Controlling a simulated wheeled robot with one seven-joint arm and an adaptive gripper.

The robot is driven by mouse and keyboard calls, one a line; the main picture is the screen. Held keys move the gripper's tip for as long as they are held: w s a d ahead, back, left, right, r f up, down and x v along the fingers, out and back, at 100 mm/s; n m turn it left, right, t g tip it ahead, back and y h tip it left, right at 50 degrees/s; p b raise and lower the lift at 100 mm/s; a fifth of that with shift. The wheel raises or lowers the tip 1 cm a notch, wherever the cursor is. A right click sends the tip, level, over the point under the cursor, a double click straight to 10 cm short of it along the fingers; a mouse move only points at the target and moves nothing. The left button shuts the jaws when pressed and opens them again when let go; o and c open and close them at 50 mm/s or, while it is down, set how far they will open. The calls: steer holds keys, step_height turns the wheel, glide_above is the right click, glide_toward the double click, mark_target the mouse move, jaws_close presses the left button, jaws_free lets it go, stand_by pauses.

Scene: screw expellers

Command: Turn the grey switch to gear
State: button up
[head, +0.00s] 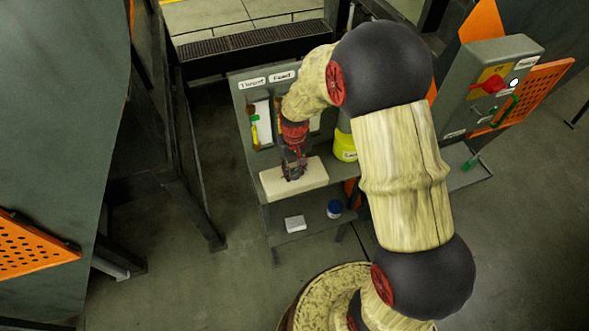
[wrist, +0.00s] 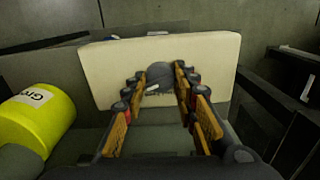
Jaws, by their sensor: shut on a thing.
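A cream box (head: 312,180) sits on a grey stand. In the wrist view the cream box (wrist: 215,65) has a round dark grey switch (wrist: 160,73) on its face, with a small pale mark near its lower edge. My gripper (head: 293,170) reaches down to the box in the head view and hides the switch there. In the wrist view my gripper (wrist: 160,82) has its two fingers closed in on both sides of the switch. I cannot read any gear marking or the switch's setting.
A yellow-green container (head: 345,146) stands right of the box. A white block (head: 295,223) and a blue jar (head: 334,208) are on the lower shelf. A labelled panel (head: 257,82) rises behind. A grey control box (head: 505,75) with a red handle is at right.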

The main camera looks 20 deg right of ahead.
mark_target(294, 171)
steer(key=shift+m, duration=0.6)
steer(key=o, duration=1.2)
step_height(294, 171, up, 12)
steer(key=shift+r, duration=0.1)
stand_by(0.4)
